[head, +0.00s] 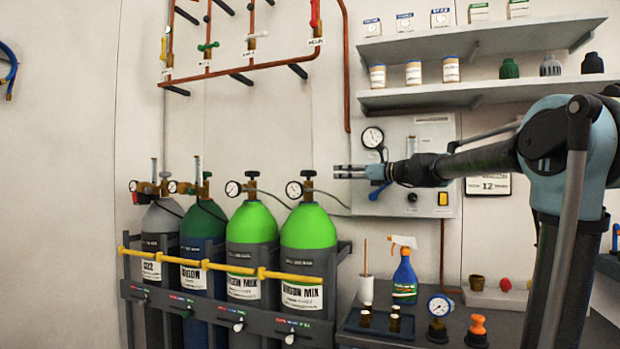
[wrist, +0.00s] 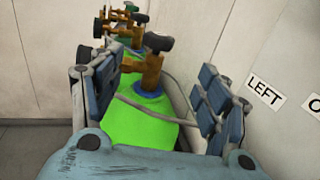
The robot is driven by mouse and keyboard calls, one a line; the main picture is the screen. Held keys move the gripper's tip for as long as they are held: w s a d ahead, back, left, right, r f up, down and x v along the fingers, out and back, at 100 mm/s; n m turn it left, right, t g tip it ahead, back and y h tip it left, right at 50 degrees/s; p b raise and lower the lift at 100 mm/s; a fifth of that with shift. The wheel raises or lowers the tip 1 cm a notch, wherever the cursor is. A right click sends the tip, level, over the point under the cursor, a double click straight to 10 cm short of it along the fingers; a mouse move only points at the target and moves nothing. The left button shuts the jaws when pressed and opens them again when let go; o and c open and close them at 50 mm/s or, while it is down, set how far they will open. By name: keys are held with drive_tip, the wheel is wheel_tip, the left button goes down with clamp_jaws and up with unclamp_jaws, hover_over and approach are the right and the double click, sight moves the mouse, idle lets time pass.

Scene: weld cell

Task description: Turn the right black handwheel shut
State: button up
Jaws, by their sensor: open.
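The right black handwheel (head: 310,174) sits on top of the brass valve of the right bright green cylinder (head: 308,228), beside a round gauge (head: 294,190). A second black handwheel (head: 252,174) tops the green cylinder to its left. My gripper (head: 340,172) is level with the right handwheel and a short way to its right, apart from it in the head view. In the wrist view my gripper (wrist: 160,68) is open, its fingers spread left and right. The nearest black handwheel (wrist: 158,42) and its brass valve (wrist: 150,72) show between and beyond the fingers.
A yellow rail (head: 215,267) crosses the front of the cylinder rack. A wall panel (head: 430,130) with a gauge is behind my gripper. A bench at the lower right holds a spray bottle (head: 404,275) and small fittings. Shelves (head: 470,95) hang above my arm.

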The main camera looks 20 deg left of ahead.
sight(315, 173)
drive_tip(key=x, duration=1.6)
drive_tip(key=shift+a+f, duration=0.15)
drive_tip(key=shift+a, duration=0.1)
drive_tip(key=c, duration=1.1)
